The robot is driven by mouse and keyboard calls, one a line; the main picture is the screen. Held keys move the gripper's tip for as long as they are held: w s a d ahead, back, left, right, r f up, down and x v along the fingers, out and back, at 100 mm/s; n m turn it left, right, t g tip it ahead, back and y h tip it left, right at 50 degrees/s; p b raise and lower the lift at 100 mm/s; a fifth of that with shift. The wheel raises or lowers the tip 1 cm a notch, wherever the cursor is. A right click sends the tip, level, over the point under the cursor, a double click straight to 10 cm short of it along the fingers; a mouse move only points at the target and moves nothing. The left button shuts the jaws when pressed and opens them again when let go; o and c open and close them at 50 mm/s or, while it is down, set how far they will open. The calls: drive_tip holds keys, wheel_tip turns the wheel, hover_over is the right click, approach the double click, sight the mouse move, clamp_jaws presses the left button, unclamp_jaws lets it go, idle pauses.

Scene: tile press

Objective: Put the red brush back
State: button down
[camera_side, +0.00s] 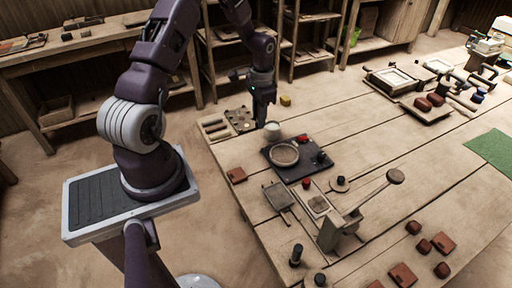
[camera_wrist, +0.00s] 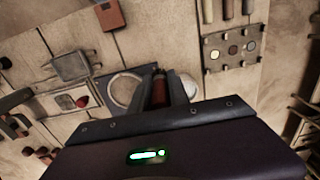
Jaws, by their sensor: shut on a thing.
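In the wrist view my gripper (camera_wrist: 160,82) is shut on the red brush (camera_wrist: 159,92), a narrow dark red piece held between the two fingers. Its lower end is hard to make out, and I cannot pick the brush out in the side view. A tray of parallel rods (camera_side: 213,128) and a plate with several round wells (camera_side: 240,120) lie at the table's left corner. The wells plate also shows in the wrist view (camera_wrist: 231,49).
A dark mat (camera_side: 275,158) holds a round dish (camera_side: 285,154) close to my gripper. A yellow block (camera_side: 285,101) lies beyond my gripper.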

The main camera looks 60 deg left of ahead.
drive_tip(key=a+f, duration=0.1)
drive_tip(key=f, duration=0.6)
drive_tip(key=s+a+f, duration=0.1)
drive_tip(key=f, duration=0.3)
drive_tip(key=shift+a, duration=0.3)
drive_tip(key=shift+f, duration=0.1)
drive_tip(key=shift+f, duration=0.1)
drive_tip(key=c, duration=1.3)
unclamp_jaws()
drive_tip(key=shift+o, duration=0.2)
